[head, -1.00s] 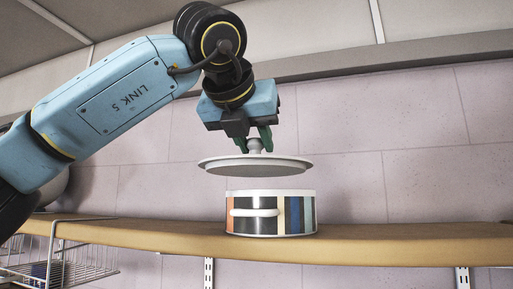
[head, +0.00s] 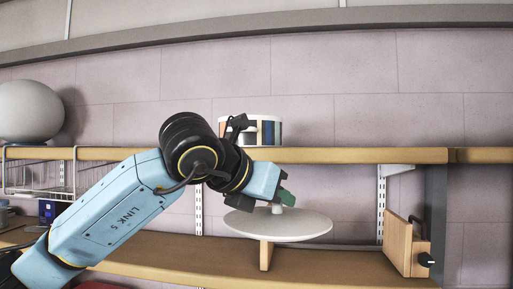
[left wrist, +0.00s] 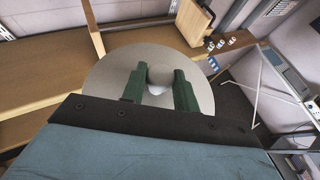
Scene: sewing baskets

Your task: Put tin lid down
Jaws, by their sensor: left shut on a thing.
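The tin lid (head: 285,228) is a pale round disc with a knob on top. My left gripper (head: 283,199) is shut on the lid's knob and holds the lid nearly level in front of the lower shelf. In the left wrist view the lid (left wrist: 108,78) lies behind the green fingers of my left gripper (left wrist: 158,88), with the white knob between them. The striped tin (head: 266,131) stands on the upper shelf, partly hidden by my left arm. My right gripper is not in view.
The upper wooden shelf (head: 340,155) runs above the lid. The lower shelf (head: 340,262) lies below and behind it. A wooden box-like item (head: 397,243) stands at the right. A wire basket (head: 30,178) hangs at the left, below a grey sphere (head: 30,112).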

